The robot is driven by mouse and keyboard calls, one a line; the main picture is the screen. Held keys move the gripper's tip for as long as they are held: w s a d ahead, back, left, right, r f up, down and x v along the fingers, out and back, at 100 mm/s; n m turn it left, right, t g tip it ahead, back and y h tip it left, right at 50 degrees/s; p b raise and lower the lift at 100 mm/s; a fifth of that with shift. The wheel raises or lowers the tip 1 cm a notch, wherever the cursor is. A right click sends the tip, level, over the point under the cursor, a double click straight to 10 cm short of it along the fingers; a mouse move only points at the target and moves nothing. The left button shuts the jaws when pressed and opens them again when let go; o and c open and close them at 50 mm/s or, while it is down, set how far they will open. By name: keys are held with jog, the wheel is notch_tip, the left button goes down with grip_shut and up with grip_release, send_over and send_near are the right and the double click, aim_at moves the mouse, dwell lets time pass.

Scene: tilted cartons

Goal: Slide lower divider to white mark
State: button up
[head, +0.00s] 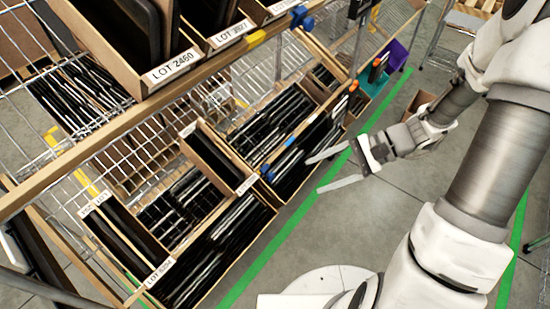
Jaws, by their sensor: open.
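My gripper (314,175) is open and empty. Its two pale fingers point left toward the front of the lower shelf's cartons, apart from them as far as I can tell. Near the fingertips, small blue pieces (290,141) sit among dark upright items in a lower carton (262,203). I cannot tell which piece is the lower divider. A larger blue piece (301,17) is on the upper shelf's front rail. White labels show on the lower cartons, such as one at a carton front (246,185). I cannot make out a separate white mark.
The wire rack (110,130) fills the left with tilted cartons of dark flat items. The upper rail (130,115) overhangs the lower level. A teal bin (375,82) and purple bin (394,56) stand at the far end. Grey floor with green tape (285,232) lies clear before the rack.

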notch_tip(320, 180, down, 12)
jog(key=w+d+m+t+y+b, duration=0.1)
jog(key=w+m+t+y+b, duration=0.25)
jog(key=m, duration=0.25)
jog(key=m+t+b, duration=0.4)
jog(key=m+t, duration=0.5)
send_near(273, 178)
jog(key=shift+g+h, duration=0.25)
jog(key=shift+h, duration=0.1)
jog(key=b+x, duration=0.1)
jog(key=x, duration=0.2)
jog(key=b+x, duration=0.1)
jog(key=x, duration=0.2)
jog(key=b+x, duration=0.1)
jog(key=x, duration=0.2)
jog(key=shift+r, duration=0.3)
grip_shut()
